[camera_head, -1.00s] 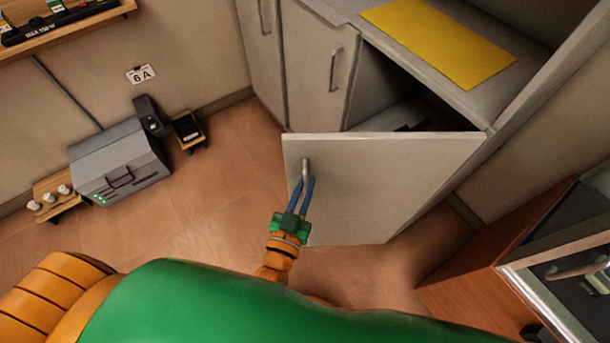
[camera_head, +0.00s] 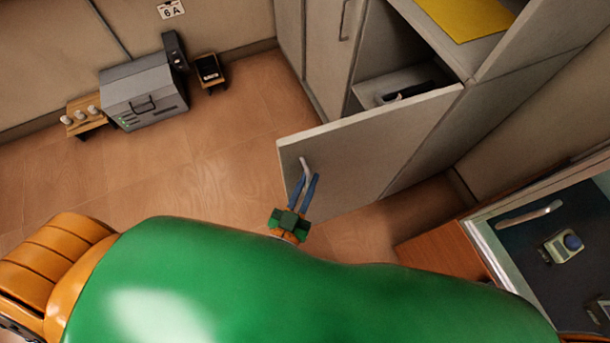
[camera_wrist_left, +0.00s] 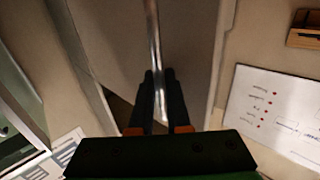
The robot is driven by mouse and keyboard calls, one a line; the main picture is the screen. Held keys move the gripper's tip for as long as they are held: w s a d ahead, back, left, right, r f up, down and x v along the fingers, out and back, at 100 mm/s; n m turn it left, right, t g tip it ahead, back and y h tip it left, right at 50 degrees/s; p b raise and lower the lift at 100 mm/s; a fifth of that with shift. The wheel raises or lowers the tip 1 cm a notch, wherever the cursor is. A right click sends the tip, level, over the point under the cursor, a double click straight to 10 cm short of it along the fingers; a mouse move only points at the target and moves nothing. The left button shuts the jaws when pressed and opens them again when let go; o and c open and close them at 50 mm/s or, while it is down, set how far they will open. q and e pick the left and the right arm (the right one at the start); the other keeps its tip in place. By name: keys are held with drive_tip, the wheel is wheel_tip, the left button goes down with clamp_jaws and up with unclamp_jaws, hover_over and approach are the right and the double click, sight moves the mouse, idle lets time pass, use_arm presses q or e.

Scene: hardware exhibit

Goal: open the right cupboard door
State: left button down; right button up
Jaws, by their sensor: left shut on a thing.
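The right cupboard door (camera_head: 365,150) is a pale grey panel standing wide open, swung out from its hinge side at the right. Its metal handle (camera_head: 306,168) is near the panel's left edge. My left gripper (camera_head: 303,182), with blue fingers, is shut on this handle. In the left wrist view the handle (camera_wrist_left: 153,45) runs between the two dark fingers (camera_wrist_left: 160,95). Behind the door, the cupboard's inside (camera_head: 395,85) shows a shelf with a dark object (camera_head: 412,91) on it. My right gripper is not in view.
A closed cupboard door (camera_head: 335,45) stands left of the opening. A yellow sheet (camera_head: 468,14) lies on top of the cupboard. A grey box (camera_head: 143,93) stands at the left. A glass-topped case (camera_head: 545,245) is at the right. Floor is free left of the door.

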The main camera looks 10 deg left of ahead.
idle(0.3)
use_arm(q)
drive_tip(key=c, duration=1.2)
unclamp_jaws()
drive_tip(key=shift+o, duration=0.2)
drive_tip(key=shift+d, duration=0.1)
drive_tip(key=s+a, duration=0.1)
drive_tip(key=s, duration=0.6)
drive_tip(key=shift+b, duration=0.4)
